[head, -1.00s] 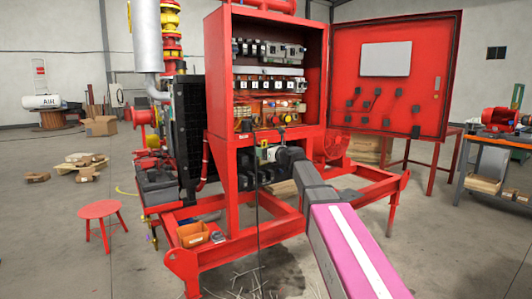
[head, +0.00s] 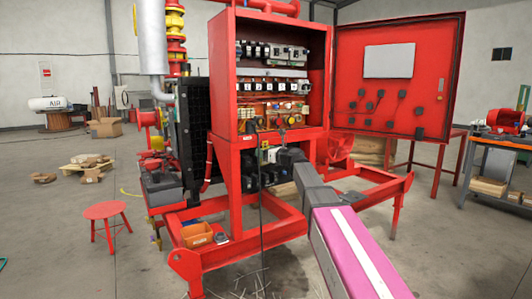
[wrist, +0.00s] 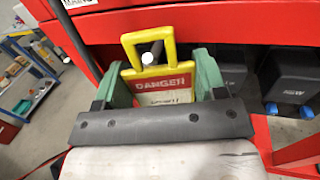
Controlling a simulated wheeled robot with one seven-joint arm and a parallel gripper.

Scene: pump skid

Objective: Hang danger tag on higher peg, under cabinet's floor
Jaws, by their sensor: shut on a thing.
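The danger tag (wrist: 162,85) has a red and white face and a yellow loop handle. My gripper (wrist: 158,82), with green fingers, is shut on the tag in the wrist view. A dark peg with a white tip (wrist: 147,59) shows inside the yellow loop; I cannot tell whether the loop is around it or only in front of it. The red underside edge of the cabinet (wrist: 210,28) runs just behind the loop. In the head view my gripper (head: 274,156) is just below the open red cabinet (head: 234,75), and the tag there is too small to make out.
Dark housings with blue fittings (wrist: 290,78) stand close to the right of the tag. The cabinet door (head: 385,105) hangs open to the right. A red skid frame (head: 220,252) lies below. A black cable (head: 261,215) hangs beneath the cabinet.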

